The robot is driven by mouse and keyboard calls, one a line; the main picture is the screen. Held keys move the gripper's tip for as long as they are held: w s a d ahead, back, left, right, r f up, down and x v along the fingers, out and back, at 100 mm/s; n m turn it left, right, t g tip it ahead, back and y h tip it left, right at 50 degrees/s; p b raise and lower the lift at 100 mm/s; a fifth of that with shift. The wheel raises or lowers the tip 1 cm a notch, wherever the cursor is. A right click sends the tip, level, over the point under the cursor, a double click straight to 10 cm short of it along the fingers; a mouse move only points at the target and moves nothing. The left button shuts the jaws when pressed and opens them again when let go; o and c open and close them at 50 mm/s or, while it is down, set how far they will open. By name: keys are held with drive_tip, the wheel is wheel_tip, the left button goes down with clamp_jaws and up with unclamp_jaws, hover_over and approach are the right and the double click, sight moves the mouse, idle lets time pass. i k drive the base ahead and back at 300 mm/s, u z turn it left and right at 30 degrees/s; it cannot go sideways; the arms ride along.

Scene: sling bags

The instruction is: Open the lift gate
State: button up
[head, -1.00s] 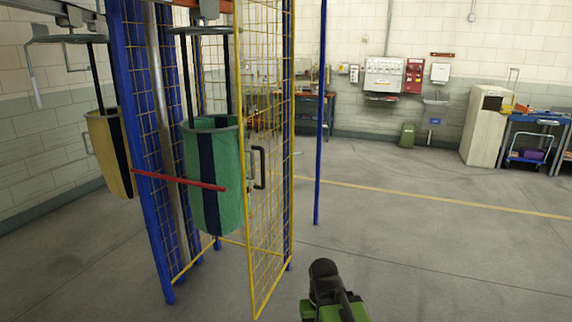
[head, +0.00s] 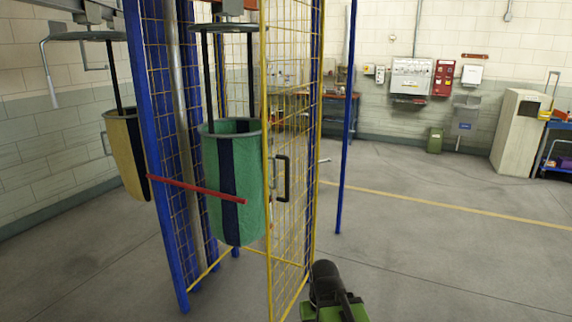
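The lift gate (head: 296,110) is a tall yellow-framed wire mesh panel. It stands at an angle out from the blue posts, and its near bottom corner comes close to the frame's lower edge. A black D-shaped handle (head: 286,178) sits on it at about mid height. A red bar (head: 197,189) runs across the front of the blue-posted lift frame, left of the gate. A black and green part of my arm shows at the bottom, right of the gate's foot. My gripper's fingers are not visible.
A green bag with a dark stripe (head: 214,165) hangs inside the lift frame. A yellow bag (head: 122,150) hangs left of it. A thin blue post (head: 346,130) stands right of the gate. The floor (head: 440,260) to the right is clear.

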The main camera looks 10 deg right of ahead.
sight(262, 5)
drive_tip(key=z, duration=0.2)
drive_tip(key=i, duration=0.9)
drive_tip(key=u, duration=0.3)
